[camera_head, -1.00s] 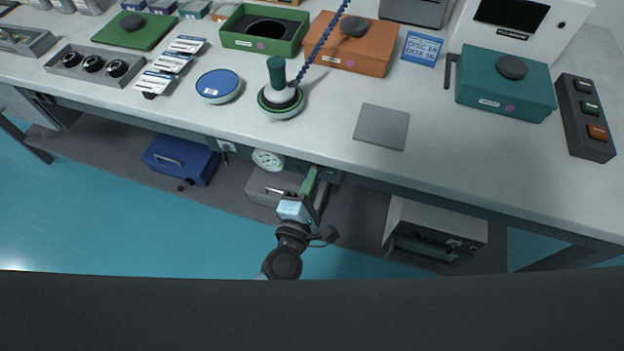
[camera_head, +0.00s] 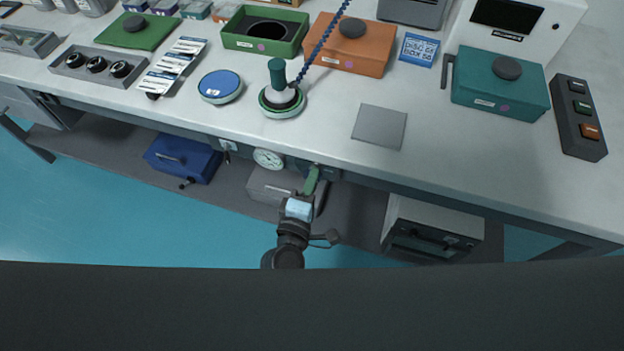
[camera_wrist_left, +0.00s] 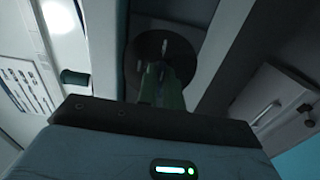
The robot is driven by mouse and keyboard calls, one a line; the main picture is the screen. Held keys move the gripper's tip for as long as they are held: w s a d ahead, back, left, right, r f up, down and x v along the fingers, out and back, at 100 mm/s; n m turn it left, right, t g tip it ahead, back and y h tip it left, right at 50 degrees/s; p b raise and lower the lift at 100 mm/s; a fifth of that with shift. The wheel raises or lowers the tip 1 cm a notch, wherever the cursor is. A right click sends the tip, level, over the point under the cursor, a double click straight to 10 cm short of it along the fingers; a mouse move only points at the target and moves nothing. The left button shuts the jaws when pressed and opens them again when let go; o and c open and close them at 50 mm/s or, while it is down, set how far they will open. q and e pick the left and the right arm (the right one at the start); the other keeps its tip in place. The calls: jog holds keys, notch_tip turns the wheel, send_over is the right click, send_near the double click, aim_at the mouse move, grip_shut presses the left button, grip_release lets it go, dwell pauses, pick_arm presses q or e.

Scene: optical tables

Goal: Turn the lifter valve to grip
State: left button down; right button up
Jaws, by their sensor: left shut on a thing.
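The lifter valve is on the front edge of the bench, right of the round gauge (camera_head: 268,159). In the left wrist view its dark round body (camera_wrist_left: 150,45) shows behind the fingertips. My left gripper (camera_head: 311,180) reaches up to it from below and is shut on its handle, which the fingers mostly hide. The green fingers also show in the left wrist view (camera_wrist_left: 163,92). The valve's markings cannot be read. The suction lifter (camera_head: 282,100), with green grip and blue coiled hose, stands upright on the bench. My right gripper is out of view.
A blue round pad (camera_head: 220,86), a grey plate (camera_head: 379,126) and green, orange and teal boxes lie on the bench. Below are a blue case (camera_head: 182,158), a grey case beside my arm and a larger box (camera_head: 432,228) at right.

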pick_arm(q)
jog(key=c, duration=1.6)
grip_release()
jog(key=shift+o, duration=0.2)
jog(key=v, duration=0.8)
jog(key=shift+w, duration=0.1)
